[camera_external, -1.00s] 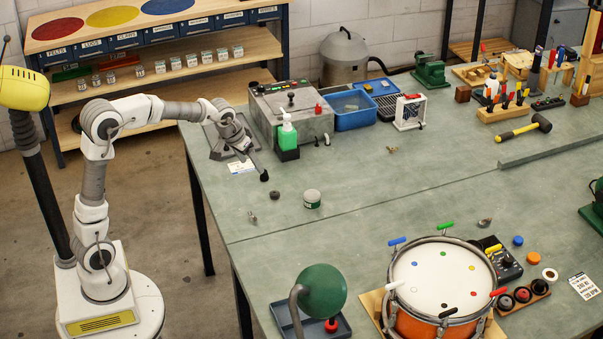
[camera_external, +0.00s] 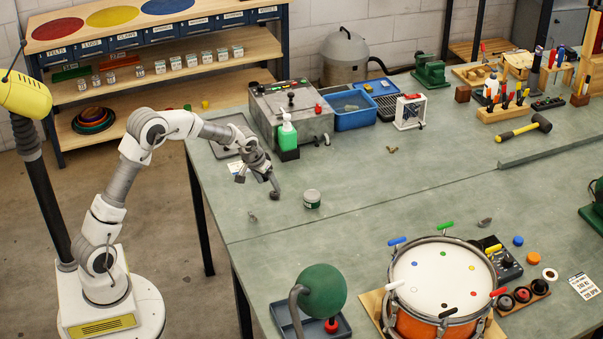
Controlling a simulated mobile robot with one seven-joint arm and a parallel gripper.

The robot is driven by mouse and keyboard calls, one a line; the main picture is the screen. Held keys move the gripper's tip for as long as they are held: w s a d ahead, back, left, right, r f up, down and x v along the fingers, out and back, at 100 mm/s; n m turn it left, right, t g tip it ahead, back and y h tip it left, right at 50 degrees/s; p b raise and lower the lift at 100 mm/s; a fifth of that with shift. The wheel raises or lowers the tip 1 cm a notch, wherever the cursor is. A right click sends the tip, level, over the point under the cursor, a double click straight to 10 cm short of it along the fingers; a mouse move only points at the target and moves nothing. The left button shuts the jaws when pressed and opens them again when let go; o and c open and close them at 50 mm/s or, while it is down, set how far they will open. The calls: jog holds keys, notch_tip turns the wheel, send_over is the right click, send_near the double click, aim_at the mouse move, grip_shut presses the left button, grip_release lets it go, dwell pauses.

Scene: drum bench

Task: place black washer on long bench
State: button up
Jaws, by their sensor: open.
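The long bench (camera_external: 400,190) is the large grey-green work surface. My gripper (camera_external: 258,183) is over its left part, pointing down, with its jaws open. A small dark round piece (camera_external: 275,195) lies on the bench at the right finger's tip and is partly covered by it. It may be the black washer, but it is too small to be sure. I cannot tell whether the finger touches it. Dark round pieces (camera_external: 522,294) also sit on a wooden block at the bench's front right.
A drum (camera_external: 443,275) and a green round-headed lamp (camera_external: 322,290) are in front. The middle of the bench is mostly clear.

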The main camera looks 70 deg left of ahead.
aim_at(274, 193)
jog(key=x, duration=0.5)
jog(key=shift+w+a+f+b, duration=0.2)
jog(key=shift+f+b, duration=0.05)
jog(key=shift+b, duration=0.05)
grip_shut()
